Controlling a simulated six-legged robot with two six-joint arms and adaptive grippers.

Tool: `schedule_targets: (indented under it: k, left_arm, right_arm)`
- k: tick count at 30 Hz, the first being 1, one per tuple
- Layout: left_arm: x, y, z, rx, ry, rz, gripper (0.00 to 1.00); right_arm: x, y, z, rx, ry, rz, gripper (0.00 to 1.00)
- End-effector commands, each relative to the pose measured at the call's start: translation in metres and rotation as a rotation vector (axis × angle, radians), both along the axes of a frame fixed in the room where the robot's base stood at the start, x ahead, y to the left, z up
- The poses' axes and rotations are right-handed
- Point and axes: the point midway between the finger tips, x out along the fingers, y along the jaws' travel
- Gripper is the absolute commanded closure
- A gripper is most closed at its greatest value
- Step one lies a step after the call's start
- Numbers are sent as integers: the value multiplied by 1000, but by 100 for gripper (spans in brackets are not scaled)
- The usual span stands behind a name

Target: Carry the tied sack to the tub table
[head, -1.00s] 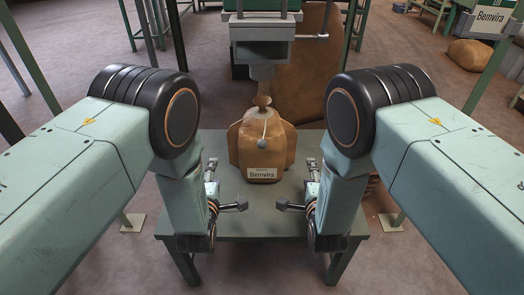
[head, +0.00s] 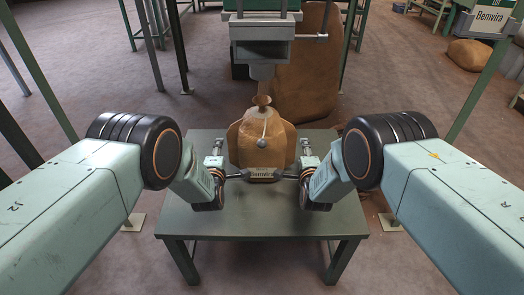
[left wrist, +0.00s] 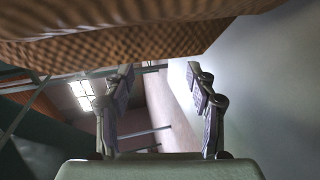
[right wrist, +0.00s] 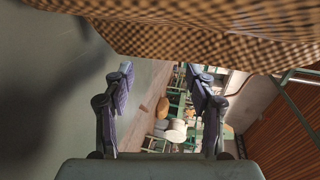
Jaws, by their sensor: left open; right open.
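The tied sack (head: 263,145) stands upright on a small green table, brown, with a knotted neck and a white "Bemvira" label low on its front. My left gripper (head: 226,171) is open at the sack's left side, and my right gripper (head: 299,171) is open at its right side. In the left wrist view the sack's woven cloth (left wrist: 130,32) fills the top, above the parted fingers (left wrist: 158,95). In the right wrist view the cloth (right wrist: 220,28) also hangs over the parted fingers (right wrist: 160,95). I cannot tell whether either gripper touches the sack.
The green table (head: 262,222) has bare top in front of the sack. A hopper spout (head: 262,50) hangs just above and behind the knot. A large brown sack (head: 308,75) stands behind. Another sack (head: 470,54) lies at far right. Green posts stand on both sides.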

Motion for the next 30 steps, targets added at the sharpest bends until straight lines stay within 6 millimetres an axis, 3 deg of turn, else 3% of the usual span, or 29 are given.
schedule_targets:
  k: [3,15,30]
  left_arm:
    - [-1,-12,0,-1,1,-5,43]
    - [-2,-15,0,-1,2,-3,43]
    - [0,-33,3,0,-7,-15,43]
  right_arm:
    - [-1,12,0,0,0,5,43]
    - [-2,15,0,0,1,3,43]
    - [0,33,3,-1,-7,15,43]
